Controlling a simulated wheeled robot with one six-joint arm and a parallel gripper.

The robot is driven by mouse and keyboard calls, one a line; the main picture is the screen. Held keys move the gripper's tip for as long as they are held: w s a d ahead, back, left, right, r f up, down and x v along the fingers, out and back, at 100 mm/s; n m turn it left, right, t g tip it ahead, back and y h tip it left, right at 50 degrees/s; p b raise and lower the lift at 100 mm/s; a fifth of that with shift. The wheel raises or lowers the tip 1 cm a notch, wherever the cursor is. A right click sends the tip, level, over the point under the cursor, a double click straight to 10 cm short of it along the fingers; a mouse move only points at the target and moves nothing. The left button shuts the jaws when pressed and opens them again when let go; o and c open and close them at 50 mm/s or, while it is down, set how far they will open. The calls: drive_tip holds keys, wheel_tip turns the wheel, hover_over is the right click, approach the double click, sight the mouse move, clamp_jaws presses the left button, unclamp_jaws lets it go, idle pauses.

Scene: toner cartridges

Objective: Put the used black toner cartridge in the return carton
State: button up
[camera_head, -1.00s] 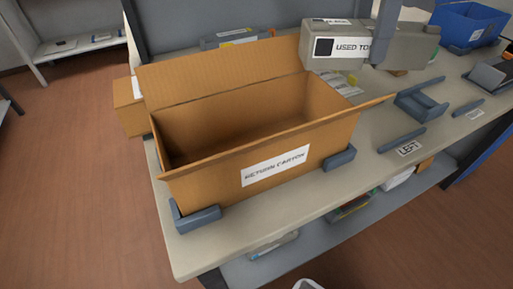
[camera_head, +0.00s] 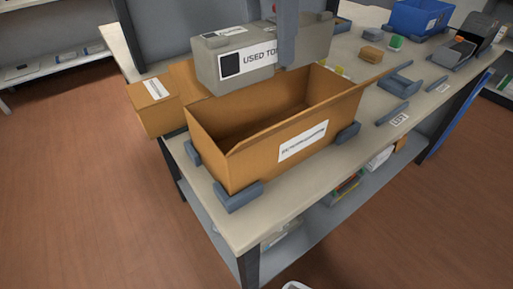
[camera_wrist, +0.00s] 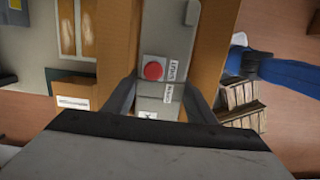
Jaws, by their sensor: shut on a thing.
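The used toner cartridge (camera_head: 228,68) is a long grey box with a white label reading "USED TO" and a black square. My gripper (camera_head: 288,38) is shut on it and holds it level above the open return carton (camera_head: 262,146), towards the carton's far side. The carton is brown, with a white label on its front, and its visible inside is empty. In the wrist view the cartridge (camera_wrist: 168,50) lies between the two fingers (camera_wrist: 163,100), with a red round button and small labels on top. The cartridge hides part of the carton's back flap.
Grey-blue corner blocks (camera_head: 238,195) hold the carton on the table. A blue bin (camera_head: 420,17) and a dark device (camera_head: 462,48) are at the back right. Empty grey holders (camera_head: 398,86) stand to the right.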

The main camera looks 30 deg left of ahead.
sight(259, 75)
drive_tip(key=shift+s+f, duration=0.2)
drive_tip(key=shift+f, duration=0.1)
wheel_tip(259, 75, down, 17)
drive_tip(key=shift+a+f, duration=0.1)
drive_tip(key=shift+f, duration=0.05)
idle(0.3)
drive_tip(key=shift+f, duration=0.1)
drive_tip(key=o, duration=1.4)
drive_tip(key=shift+c, duration=0.2)
drive_tip(key=r, duration=0.4)
drive_tip(key=s+r, duration=0.1)
drive_tip(key=r, duration=0.7)
drive_tip(key=shift+s+a, duration=0.15)
drive_tip(key=shift+a, duration=0.15)
